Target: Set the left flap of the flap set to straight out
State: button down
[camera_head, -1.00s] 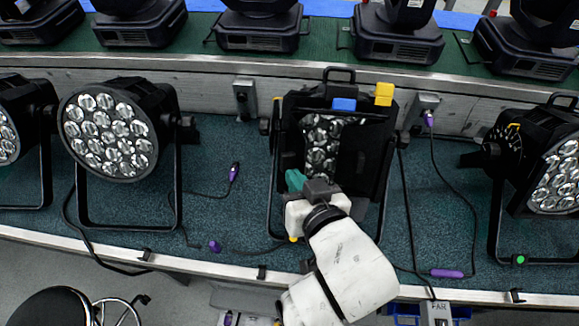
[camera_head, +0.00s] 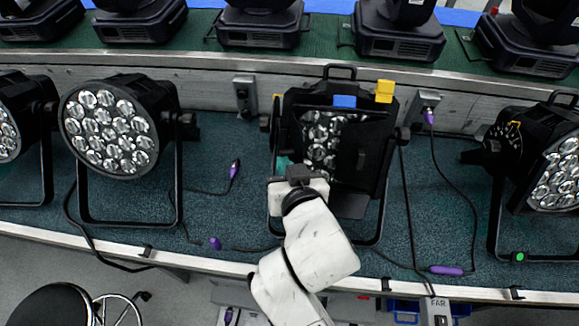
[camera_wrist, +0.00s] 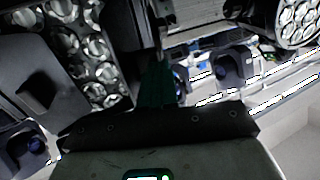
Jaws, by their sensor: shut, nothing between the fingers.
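The flap set is on the middle par can (camera_head: 330,182), whose lens cluster (camera_head: 318,150) shows between dark flaps. The left flap (camera_head: 285,128) is a dark panel along the left side of the lenses; its exact angle is hard to tell. The right flap (camera_head: 362,150) covers part of the lenses. My gripper (camera_head: 283,163) is at the lower left edge of the flap set, its teal fingers partly hidden by the white hand. In the wrist view the shut fingers (camera_wrist: 155,85) point up just right of the lenses (camera_wrist: 90,45); I cannot tell whether they touch the flap.
A blue tab (camera_head: 344,101) and a yellow tab (camera_head: 384,90) sit at the flap set's top. Other par cans stand left (camera_head: 110,130) and right (camera_head: 550,175). Cables with purple plugs (camera_head: 234,170) lie on the teal bench. Bench space left of the middle can is mostly clear.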

jog(key=a+h, duration=0.1)
jog(key=a+m+h+b, duration=0.2)
jog(key=shift+w+f+h, duration=0.1)
jog(key=shift+w+h, duration=0.2)
jog(key=shift+d, duration=0.1)
